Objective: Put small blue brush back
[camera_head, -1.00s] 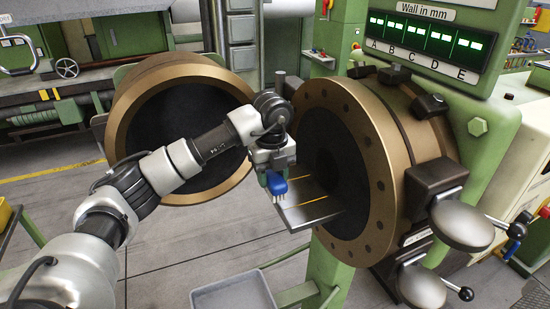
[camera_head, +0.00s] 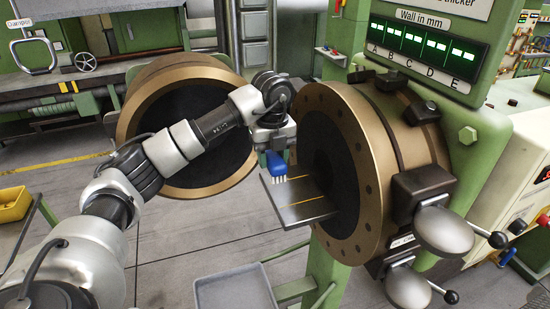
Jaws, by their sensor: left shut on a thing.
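A small blue brush (camera_head: 277,165) with pale bristles hangs below my left gripper (camera_head: 275,148), bristles down. My left gripper is shut on it. The brush is above the back edge of a grey metal plate (camera_head: 300,203) with yellow lines, which sticks out from the dark opening of the bronze ring (camera_head: 372,180) on the right. I cannot tell whether the bristles touch the plate. The fingertips are small and partly hidden by the wrist. My right gripper is not in view.
A second bronze ring (camera_head: 128,118) stands behind my left arm. A grey tray (camera_head: 235,292) is at the bottom middle, beside a green frame. A yellow bin (camera_head: 13,205) is at the left edge. Handles and a green panel with displays (camera_head: 423,45) are on the right.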

